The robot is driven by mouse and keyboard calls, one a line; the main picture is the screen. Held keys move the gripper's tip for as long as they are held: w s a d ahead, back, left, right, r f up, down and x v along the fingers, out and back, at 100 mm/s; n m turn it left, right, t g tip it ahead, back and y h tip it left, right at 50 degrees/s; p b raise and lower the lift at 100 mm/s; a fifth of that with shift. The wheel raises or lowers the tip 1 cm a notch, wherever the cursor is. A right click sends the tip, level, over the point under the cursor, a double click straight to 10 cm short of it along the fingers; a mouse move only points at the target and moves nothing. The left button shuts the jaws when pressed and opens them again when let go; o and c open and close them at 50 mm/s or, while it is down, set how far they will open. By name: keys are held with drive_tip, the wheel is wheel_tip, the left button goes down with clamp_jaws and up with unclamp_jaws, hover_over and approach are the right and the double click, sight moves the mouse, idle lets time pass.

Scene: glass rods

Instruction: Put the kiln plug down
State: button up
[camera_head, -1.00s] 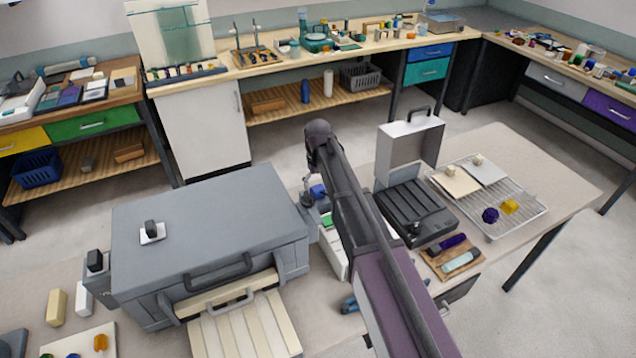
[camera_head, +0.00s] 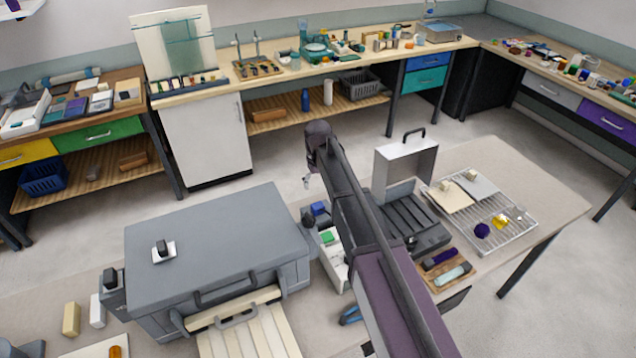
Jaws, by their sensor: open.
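A small dark block stands on a white square pad (camera_head: 172,256) on top of the large grey kiln (camera_head: 215,230). This block looks like the kiln plug (camera_head: 162,247), but I cannot be sure. My gripper (camera_head: 307,183) shows small below the arm's end, behind the kiln's right back corner. It is open, with nothing seen between its fingers, and the floor shows behind it. It is well to the right of the block and apart from it.
A blue-topped item (camera_head: 318,209) and a green-topped white box (camera_head: 331,254) stand right of the kiln.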

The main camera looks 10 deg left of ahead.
drive_tip(key=shift+r+p, duration=0.55)
drive_tip(key=shift+r, duration=0.3)
idle(0.3)
drive_tip(key=s+d+m, duration=0.3)
drive_tip(key=s+d, duration=0.7)
drive_tip(key=d, duration=0.4)
drive_tip(key=s+d+m, duration=0.3)
drive_tip(key=s+d, duration=0.7)
drive_tip(key=d, duration=0.5)
drive_tip(key=shift+d+m, duration=0.15)
drive_tip(key=shift+m, duration=0.25)
wheel_tip(320, 180, down, 8)
drive_tip(key=b, duration=0.7)
drive_tip(key=shift+r, duration=0.25)
